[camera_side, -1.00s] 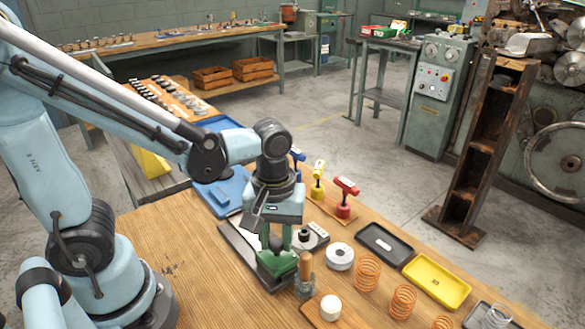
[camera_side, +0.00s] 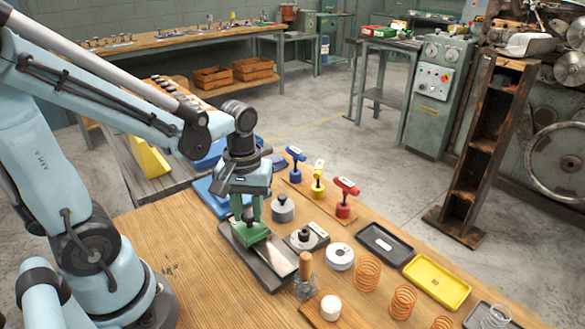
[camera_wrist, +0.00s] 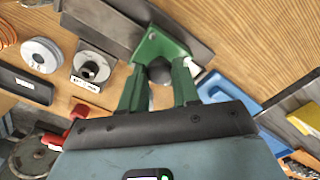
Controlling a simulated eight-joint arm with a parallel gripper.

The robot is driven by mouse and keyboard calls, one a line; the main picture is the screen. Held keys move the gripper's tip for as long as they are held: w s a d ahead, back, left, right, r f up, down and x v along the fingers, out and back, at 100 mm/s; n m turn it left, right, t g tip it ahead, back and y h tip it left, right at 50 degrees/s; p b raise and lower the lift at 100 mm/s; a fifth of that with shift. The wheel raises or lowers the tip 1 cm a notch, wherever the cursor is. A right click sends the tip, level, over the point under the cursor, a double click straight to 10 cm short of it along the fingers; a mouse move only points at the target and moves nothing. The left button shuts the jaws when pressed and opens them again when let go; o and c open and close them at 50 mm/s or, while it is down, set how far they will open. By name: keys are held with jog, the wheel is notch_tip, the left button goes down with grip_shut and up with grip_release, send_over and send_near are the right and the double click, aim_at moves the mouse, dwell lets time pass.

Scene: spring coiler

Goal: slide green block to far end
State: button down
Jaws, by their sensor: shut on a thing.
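The green block (camera_side: 254,234) sits on the dark slide rail (camera_side: 279,279), close to the rail's far left end. The bare light track (camera_side: 279,258) shows on its near side. In the wrist view the green block (camera_wrist: 153,44) lies on the grey rail (camera_wrist: 98,22), with a dark round knob (camera_wrist: 159,72) standing on it. My gripper (camera_side: 248,214) is above the block, its green fingers shut around the knob. The knob is partly hidden between the fingers in the side view.
A wooden-handled tool (camera_side: 305,266) stands beside the rail's near end. Grey weights (camera_side: 283,208) and a white-grey spool (camera_side: 340,257) stand along its right side. Blue, yellow and red (camera_side: 344,197) handled pieces stand on a board behind. The wooden table is clear to the left.

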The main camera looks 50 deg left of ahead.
jog(key=shift+a, duration=1.95)
jog(key=c, duration=0.8)
grip_release()
jog(key=shift+d, duration=0.1)
jog(key=shift+r, duration=0.1)
notch_tip(320, 180, up, 12)
jog(key=m+t, duration=0.7)
jog(key=m, duration=0.1)
send_over(267, 229)
notch_tip(267, 229, down, 4)
jog(key=shift+w+d+f+m, duration=0.15)
jog(key=shift+d+f+m, duration=0.1)
jog(key=shift+m, duration=0.25)
